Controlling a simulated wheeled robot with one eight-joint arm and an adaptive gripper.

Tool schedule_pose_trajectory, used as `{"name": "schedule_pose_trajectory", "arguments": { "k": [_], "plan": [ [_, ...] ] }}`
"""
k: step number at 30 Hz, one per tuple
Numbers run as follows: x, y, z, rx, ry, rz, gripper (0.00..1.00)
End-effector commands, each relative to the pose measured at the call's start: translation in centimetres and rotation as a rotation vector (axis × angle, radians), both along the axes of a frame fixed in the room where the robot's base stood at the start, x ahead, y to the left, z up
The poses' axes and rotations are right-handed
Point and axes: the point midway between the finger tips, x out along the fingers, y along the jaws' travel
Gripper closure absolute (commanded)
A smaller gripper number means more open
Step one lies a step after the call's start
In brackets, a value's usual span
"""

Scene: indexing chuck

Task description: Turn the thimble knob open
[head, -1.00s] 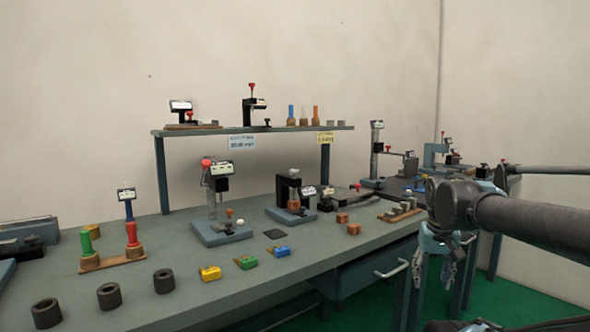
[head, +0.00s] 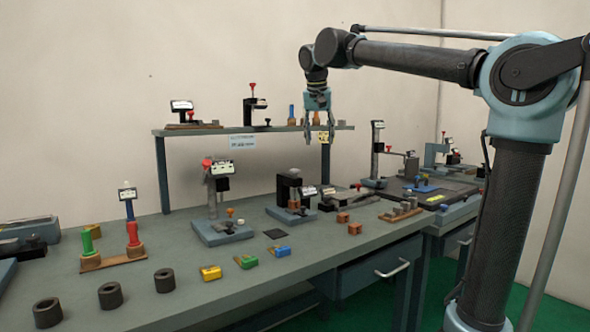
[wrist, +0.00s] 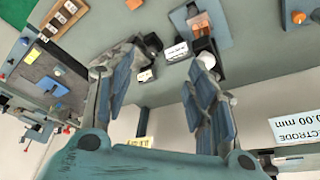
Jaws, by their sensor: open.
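My gripper (head: 321,140) hangs open and empty, fingers pointing down, high above the back of the bench and in front of the shelf. In the wrist view its two fingers (wrist: 155,75) stand wide apart with nothing between them. Below it is a black stand device (head: 293,188) on a blue base, with a copper-coloured piece at its front. A low grey device (head: 345,197) with small white displays lies just right of it. I cannot tell for certain which part is the thimble knob; it is too small or hidden behind the fingers.
The shelf (head: 230,131) carries gauges and coloured pieces close behind my gripper. A tall gauge stand (head: 213,208) stands left of the black device. Coloured blocks (head: 246,262), dark rings (head: 109,295) and copper cubes (head: 354,229) lie along the front.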

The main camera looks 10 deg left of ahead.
Motion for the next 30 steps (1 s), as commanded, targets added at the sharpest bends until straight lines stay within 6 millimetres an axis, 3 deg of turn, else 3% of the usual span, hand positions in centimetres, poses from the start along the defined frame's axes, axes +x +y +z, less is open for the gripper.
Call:
{"name": "schedule_pose_trajectory", "arguments": {
  "k": [1,3,9,17,30],
  "plan": [
    [-0.1,2.3,1.0,0.003,-0.008,0.01,0.49],
    [-0.2,4.7,2.2,0.01,-0.017,0.012,0.49],
    [-0.8,8.8,3.9,0.022,-0.033,0.014,0.49],
    [-0.3,9.5,2.8,0.025,-0.036,0.012,0.49],
    [2.6,9.6,-4.2,0.025,-0.035,0.011,0.49]
  ]
}}
